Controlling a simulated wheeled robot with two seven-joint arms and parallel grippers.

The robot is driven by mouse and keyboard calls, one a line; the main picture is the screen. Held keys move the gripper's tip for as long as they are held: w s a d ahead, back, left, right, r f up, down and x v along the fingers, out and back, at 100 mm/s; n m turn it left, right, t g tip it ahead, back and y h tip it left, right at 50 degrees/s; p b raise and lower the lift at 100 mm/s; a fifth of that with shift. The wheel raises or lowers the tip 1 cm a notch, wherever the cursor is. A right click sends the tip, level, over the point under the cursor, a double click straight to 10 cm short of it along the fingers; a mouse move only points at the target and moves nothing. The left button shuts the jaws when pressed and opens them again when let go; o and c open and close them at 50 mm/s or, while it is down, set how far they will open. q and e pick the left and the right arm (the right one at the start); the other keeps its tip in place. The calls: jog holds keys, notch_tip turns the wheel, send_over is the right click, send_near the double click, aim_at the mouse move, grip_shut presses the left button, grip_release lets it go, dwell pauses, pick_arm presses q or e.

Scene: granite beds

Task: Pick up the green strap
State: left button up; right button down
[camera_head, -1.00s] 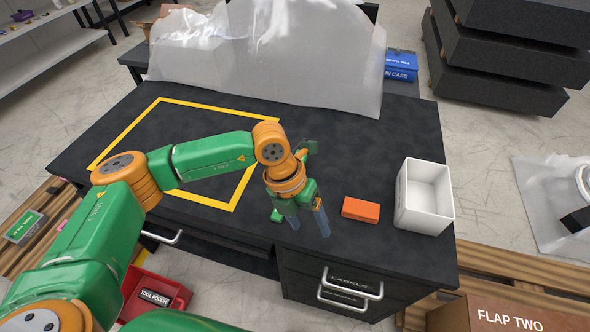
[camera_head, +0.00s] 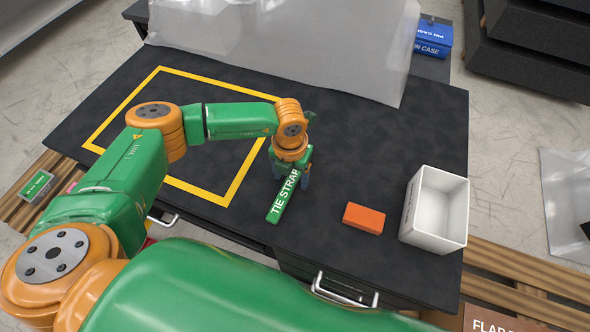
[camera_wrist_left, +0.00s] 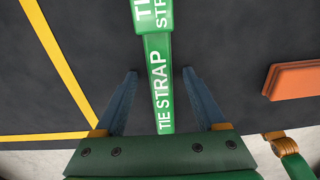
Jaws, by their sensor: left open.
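The green strap (camera_head: 283,197) lies on the black bench top, marked TIE STRAP in white letters. Its far end is hidden under my left gripper in the head view. My left gripper (camera_head: 291,181) is over the strap, pointing down. In the left wrist view the strap (camera_wrist_left: 160,85) runs between the two blue fingers of the gripper (camera_wrist_left: 159,75), with a gap on each side. The fingers are open and hold nothing. My right gripper is not in view.
An orange block (camera_head: 364,218) and a white open box (camera_head: 409,223) stand right of the strap. A yellow taped outline (camera_head: 128,98) is to the left. A translucent sheet (camera_head: 290,45) covers the back, near a blue case (camera_head: 432,38).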

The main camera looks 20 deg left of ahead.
pick_arm(q)
jog(key=shift+s+r, duration=0.1)
jog(key=shift+s, duration=0.1)
jog(key=c, duration=0.8)
grip_shut()
jog(key=shift+w+r, duration=0.1)
